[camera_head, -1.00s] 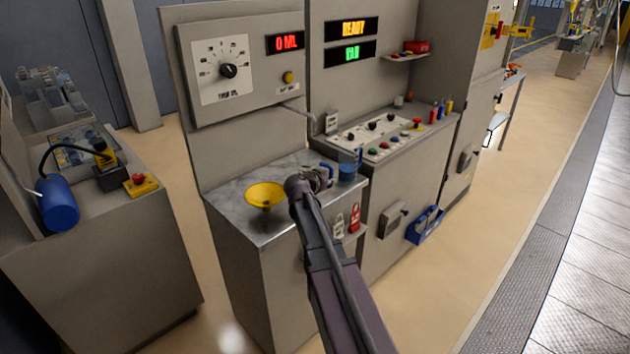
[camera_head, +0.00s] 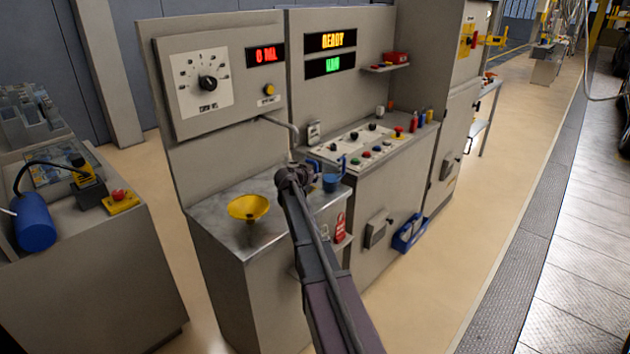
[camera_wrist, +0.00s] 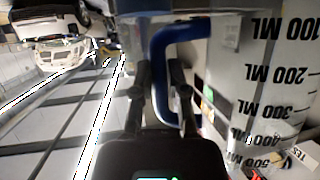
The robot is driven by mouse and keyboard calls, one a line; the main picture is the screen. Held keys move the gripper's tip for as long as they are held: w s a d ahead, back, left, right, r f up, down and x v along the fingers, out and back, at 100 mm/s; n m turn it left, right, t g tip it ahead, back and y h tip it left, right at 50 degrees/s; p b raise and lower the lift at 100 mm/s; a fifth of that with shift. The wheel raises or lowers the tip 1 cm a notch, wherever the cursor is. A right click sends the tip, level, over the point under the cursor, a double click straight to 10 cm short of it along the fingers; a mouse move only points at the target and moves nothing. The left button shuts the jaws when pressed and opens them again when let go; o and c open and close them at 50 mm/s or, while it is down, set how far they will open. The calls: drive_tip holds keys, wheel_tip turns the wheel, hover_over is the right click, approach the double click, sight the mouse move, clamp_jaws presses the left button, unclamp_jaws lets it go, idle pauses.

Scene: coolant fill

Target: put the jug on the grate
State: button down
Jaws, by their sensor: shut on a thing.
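The jug (camera_wrist: 260,75) is clear with black ML markings and a blue handle (camera_wrist: 160,75), large at the right of the wrist view. My gripper (camera_wrist: 160,95) is shut on the handle. In the head view my gripper (camera_head: 293,174) is over the right part of the grey counter (camera_head: 225,228), right of the yellow funnel and below the metal spout (camera_head: 278,124). The jug's body is mostly hidden there behind my arm. I cannot make out the grate; my arm covers part of the counter. I cannot tell whether the jug touches the counter.
The yellow funnel (camera_head: 249,207) stands on the counter's left part. A blue cup (camera_head: 331,183) is close to the right of my gripper. A control panel (camera_head: 355,148) with buttons adjoins on the right. Red tags (camera_head: 339,228) hang at the front. A dial panel (camera_head: 205,85) rises behind.

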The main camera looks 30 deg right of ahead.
drive_tip(key=shift+w+d+f, duration=0.1)
drive_tip(key=shift+w+d, duration=0.3)
drive_tip(key=shift+w, duration=0.25)
drive_tip(key=shift+w+d+f, duration=0.1)
drive_tip(key=shift+w+d, duration=0.25)
drive_tip(key=shift+w, duration=0.25)
drive_tip(key=shift+w, duration=0.1)
drive_tip(key=shift+w+d+f+b, duration=0.2)
drive_tip(key=shift+w+f+b, duration=0.05)
drive_tip(key=shift+f+b, duration=0.25)
drive_tip(key=shift+w+d+f+b, duration=0.15)
drive_tip(key=shift+w+f+b, duration=0.1)
drive_tip(key=shift+f+b, duration=1)
drive_tip(key=shift+b, duration=0.15)
drive_tip(key=shift+f, duration=0.1)
drive_tip(key=c, duration=0.9)
unclamp_jaws()
drive_tip(key=shift+r, duration=0.2)
